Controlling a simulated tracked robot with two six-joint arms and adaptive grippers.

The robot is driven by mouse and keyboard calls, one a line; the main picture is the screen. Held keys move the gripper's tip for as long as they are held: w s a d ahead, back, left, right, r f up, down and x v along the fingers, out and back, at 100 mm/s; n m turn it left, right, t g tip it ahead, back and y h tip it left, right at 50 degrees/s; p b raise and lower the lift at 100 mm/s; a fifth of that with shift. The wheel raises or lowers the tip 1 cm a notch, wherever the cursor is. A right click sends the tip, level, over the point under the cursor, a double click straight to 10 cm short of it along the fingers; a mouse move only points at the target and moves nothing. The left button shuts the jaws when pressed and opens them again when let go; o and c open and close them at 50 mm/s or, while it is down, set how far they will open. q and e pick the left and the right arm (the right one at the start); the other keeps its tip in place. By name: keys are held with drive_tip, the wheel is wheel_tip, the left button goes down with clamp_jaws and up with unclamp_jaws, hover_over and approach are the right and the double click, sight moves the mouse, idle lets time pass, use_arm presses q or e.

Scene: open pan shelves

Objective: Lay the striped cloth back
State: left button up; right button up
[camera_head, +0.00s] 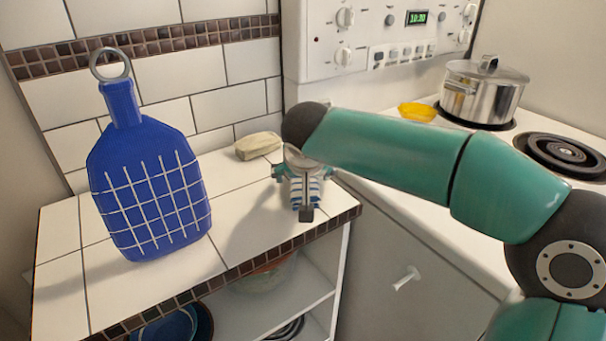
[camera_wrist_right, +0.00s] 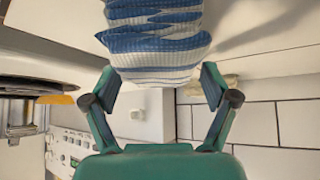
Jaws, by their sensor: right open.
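The blue and white striped cloth (camera_head: 314,190) lies bunched on the tiled counter near its front right corner, largely hidden by my right gripper in the head view. It fills the top middle of the right wrist view (camera_wrist_right: 155,45). My right gripper (camera_head: 300,192) is above the cloth and points down at it. In the right wrist view the fingers (camera_wrist_right: 158,76) are spread, one on each side of the cloth's near end. Whether they touch it cannot be told. My left gripper is not in view.
A blue bottle-shaped thing with a white grid and a ring (camera_head: 150,195) stands left on the counter (camera_head: 60,285). A pale rounded item (camera_head: 258,146) lies by the wall. The stove, right, holds a steel pot (camera_head: 482,95) and a yellow item (camera_head: 417,112). Shelves are below.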

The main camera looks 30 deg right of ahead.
drive_tip(key=shift+s+r, duration=0.1)
drive_tip(key=shift+r, duration=0.05)
drive_tip(key=shift+p+v, duration=1)
drive_tip(key=shift+v, duration=2.85)
drive_tip(key=shift+r, duration=0.1)
drive_tip(key=v, duration=1.1)
drive_tip(key=shift+s+r, duration=0.2)
drive_tip(key=shift+s, duration=0.1)
drive_tip(key=shift+a, duration=0.15)
